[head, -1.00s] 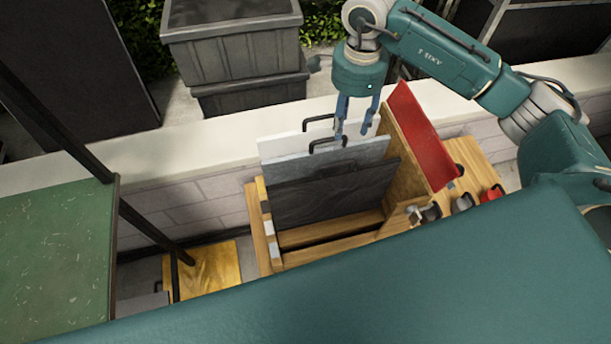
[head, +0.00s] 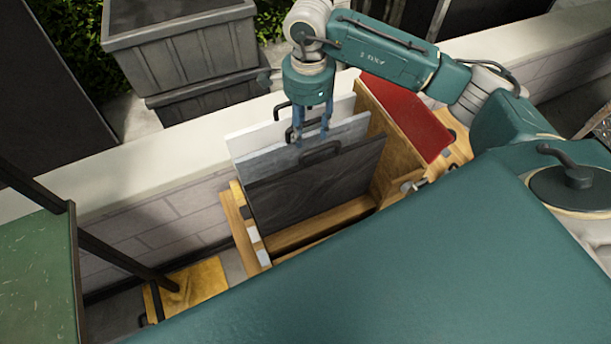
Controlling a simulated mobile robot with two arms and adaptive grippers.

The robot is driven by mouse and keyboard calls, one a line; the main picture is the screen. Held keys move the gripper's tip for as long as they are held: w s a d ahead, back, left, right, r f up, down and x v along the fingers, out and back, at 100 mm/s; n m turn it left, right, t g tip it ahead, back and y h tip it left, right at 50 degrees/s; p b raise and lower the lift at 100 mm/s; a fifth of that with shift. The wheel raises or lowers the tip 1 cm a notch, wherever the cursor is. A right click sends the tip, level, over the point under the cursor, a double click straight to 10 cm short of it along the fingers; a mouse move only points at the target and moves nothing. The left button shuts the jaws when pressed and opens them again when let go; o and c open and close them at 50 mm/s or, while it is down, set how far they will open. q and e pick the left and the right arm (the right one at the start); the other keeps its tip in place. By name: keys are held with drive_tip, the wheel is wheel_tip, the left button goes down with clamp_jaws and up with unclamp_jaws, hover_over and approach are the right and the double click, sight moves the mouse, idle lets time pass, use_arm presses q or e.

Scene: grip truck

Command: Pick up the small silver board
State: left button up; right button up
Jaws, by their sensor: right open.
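The small silver board (head: 350,130) is light grey and stands upright in a wooden rack (head: 322,222). It stands between a white board (head: 250,138) behind it and a dark board (head: 312,192) in front. My right gripper (head: 312,138) is open and points down at the silver board's top edge. Its fingers are by the silver board's black handle and partly cover it. I cannot tell whether they touch the handle. My left gripper is not in view.
A red panel (head: 408,115) leans at the rack's right side. Grey bins (head: 185,50) stand behind the pale wall ledge (head: 140,150). A green-topped table (head: 38,270) is at the left, and a yellow board (head: 190,290) lies low near it.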

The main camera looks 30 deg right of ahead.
sight(308, 136)
wheel_tip(308, 136, down, 4)
drive_tip(key=shift+r+p, duration=0.2)
drive_tip(key=shift+p, duration=0.15)
drive_tip(key=shift+s+f+p, duration=0.1)
drive_tip(key=shift+f+p, duration=0.35)
drive_tip(key=shift+f, duration=0.1)
wheel_tip(308, 136, down, 4)
drive_tip(key=shift+d+f+p, duration=0.15)
drive_tip(key=shift+f+p, duration=0.1)
drive_tip(key=shift+p, duration=0.55)
drive_tip(key=shift+c, duration=0.5)
drive_tip(key=shift+r, duration=0.1)
clamp_jaws()
